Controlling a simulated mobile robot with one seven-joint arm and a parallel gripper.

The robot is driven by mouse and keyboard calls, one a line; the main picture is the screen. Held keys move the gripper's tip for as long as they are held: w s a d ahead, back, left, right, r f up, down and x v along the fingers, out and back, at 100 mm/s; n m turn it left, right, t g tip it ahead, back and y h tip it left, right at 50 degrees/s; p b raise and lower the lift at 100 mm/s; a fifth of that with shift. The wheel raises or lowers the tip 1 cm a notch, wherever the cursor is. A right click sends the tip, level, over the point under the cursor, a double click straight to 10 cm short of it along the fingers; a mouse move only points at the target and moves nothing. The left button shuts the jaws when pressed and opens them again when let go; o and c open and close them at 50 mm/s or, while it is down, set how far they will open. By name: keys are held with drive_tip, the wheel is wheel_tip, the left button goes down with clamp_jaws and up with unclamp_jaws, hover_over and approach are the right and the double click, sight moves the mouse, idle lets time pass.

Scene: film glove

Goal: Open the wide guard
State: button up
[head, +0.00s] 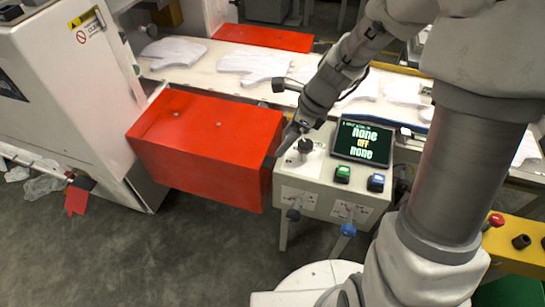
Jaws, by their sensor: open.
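The wide guard looks to be the large red box-shaped cover (200,140) in front of the white conveyor, left of the control box. Its top and front faces show, and I see no gap that marks it as open. My gripper (284,150) points down at the guard's right end, beside the control box. Its fingers are small and partly hidden, and I cannot tell whether they touch the guard. Nothing shows held in it.
The control box (325,190) carries a black knob, a screen (362,142), a green button (342,173) and a blue button (376,182). White gloves (253,66) lie on the conveyor behind. A white machine (60,80) stands left. The grey floor (130,250) in front is clear.

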sight(269, 161)
drive_tip(key=b+x, duration=0.2)
drive_tip(key=x, duration=0.7)
drive_tip(key=shift+f, duration=0.25)
clamp_jaws()
idle(1.0)
